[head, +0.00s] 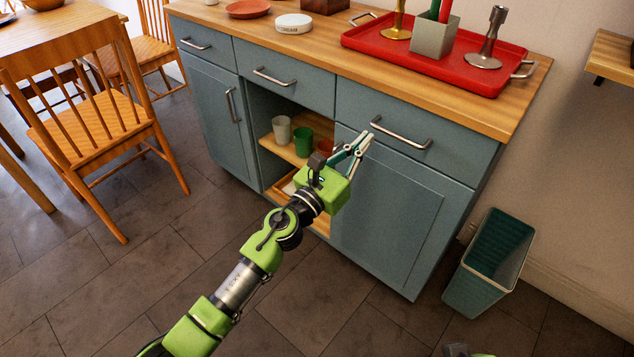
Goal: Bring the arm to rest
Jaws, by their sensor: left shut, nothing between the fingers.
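My left arm reaches in from the bottom of the head view, stretched out toward the blue-grey sideboard (395,215). My left gripper (362,142) is shut and empty. In the picture it lies over the front of the right-hand door, just below the right drawer's handle (400,137); whether it touches the front cannot be told. Only a small green and dark bit at the bottom edge shows, likely part of my right arm.
An open shelf beside the gripper holds a white cup (281,130), a green cup (303,142) and a reddish cup (325,147). A red tray (365,42) with candlesticks stands on top. A teal bin (490,262) stands right, a wooden chair (95,115) left. Floor between is clear.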

